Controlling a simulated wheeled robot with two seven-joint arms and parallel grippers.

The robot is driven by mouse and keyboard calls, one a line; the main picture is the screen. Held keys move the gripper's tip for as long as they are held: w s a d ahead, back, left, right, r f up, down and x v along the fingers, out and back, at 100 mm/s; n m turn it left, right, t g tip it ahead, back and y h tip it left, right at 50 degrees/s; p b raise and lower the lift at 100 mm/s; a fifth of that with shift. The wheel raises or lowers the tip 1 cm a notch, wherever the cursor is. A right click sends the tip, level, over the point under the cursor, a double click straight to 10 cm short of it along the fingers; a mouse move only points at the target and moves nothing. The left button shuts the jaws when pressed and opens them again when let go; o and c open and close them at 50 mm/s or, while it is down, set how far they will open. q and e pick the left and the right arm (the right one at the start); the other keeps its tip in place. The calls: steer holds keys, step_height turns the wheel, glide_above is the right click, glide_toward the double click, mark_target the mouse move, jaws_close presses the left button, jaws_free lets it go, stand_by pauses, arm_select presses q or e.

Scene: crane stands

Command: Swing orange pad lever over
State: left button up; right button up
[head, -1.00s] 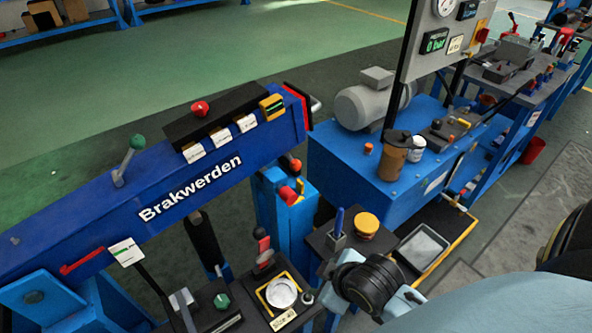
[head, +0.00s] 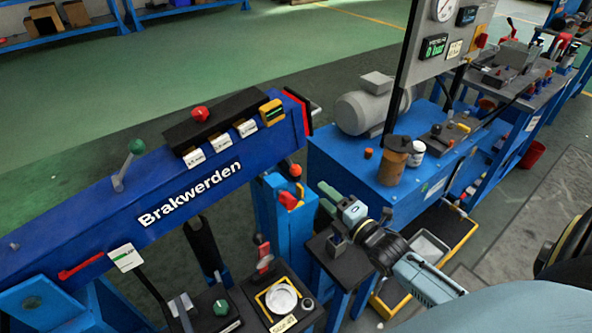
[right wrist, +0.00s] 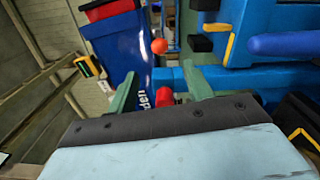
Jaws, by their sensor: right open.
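A lever with an orange ball end (head: 295,170) stands by the end of the blue beam, above a blue post (head: 290,235). The ball also shows in the right wrist view (right wrist: 159,46), beyond the fingertips. A red knob (head: 288,200) sits just below it on the post and shows between the fingers in the right wrist view (right wrist: 166,97). My right gripper (head: 326,198) is open and empty, just right of the post, its fingers pointing toward the red knob. They look apart from both knobs. My left gripper is not in view.
The blue beam marked Brakwerden (head: 190,190) runs to the left. A small black-topped stand (head: 345,265) lies under my right gripper. A blue power unit with a grey motor (head: 365,110) and a brown canister (head: 392,160) stands behind. A blue handle (right wrist: 290,43) is near the right finger.

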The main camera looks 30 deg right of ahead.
mark_target(296, 169)
steer(key=w, duration=0.4)
steer(key=w+b, duration=0.1)
steer(key=w, duration=0.3)
steer(key=w+a, duration=0.1)
steer(key=w, duration=0.4)
steer(key=shift+b, duration=0.4)
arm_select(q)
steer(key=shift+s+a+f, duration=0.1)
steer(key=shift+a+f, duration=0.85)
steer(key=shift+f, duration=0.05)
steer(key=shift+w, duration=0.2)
arm_select(e)
jaws_close()
